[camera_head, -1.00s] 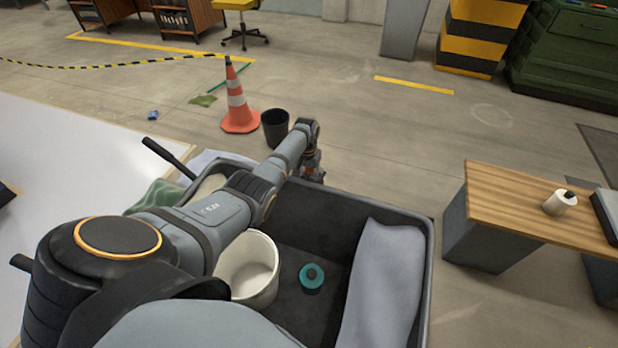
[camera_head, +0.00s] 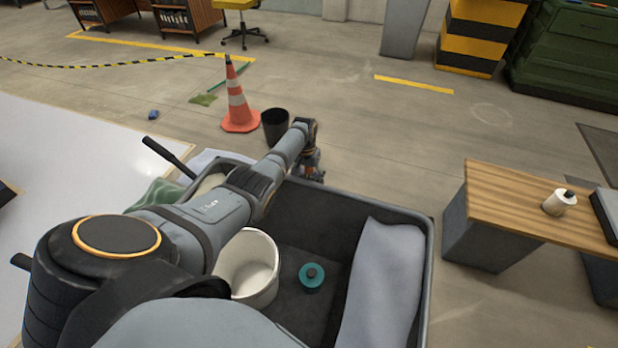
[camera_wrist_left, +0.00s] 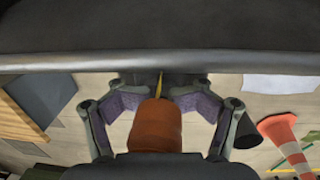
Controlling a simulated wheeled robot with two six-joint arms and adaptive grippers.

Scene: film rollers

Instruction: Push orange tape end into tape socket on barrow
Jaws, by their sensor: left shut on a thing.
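My left gripper (camera_head: 314,175) is at the far rim of the grey barrow (camera_head: 385,199), small and partly hidden by my wrist. In the left wrist view its two purple-padded fingers (camera_wrist_left: 156,98) are on either side of an orange-brown rounded piece, the orange tape end (camera_wrist_left: 157,126), and hold it. A thin yellow strip (camera_wrist_left: 160,86) runs from the tape end toward the barrow's rim (camera_wrist_left: 60,61). A dark block (camera_wrist_left: 131,79) shows below the rim; I cannot tell if it is the tape socket. Contact there is unclear. My right gripper is out of view.
The barrow holds a white bucket (camera_head: 262,288), a teal round thing (camera_head: 311,281) and a grey cloth (camera_head: 385,275). A traffic cone (camera_head: 238,105) and a black bin (camera_head: 275,127) stand beyond it. A wooden-topped bench (camera_head: 510,202) is at right, with bare floor between.

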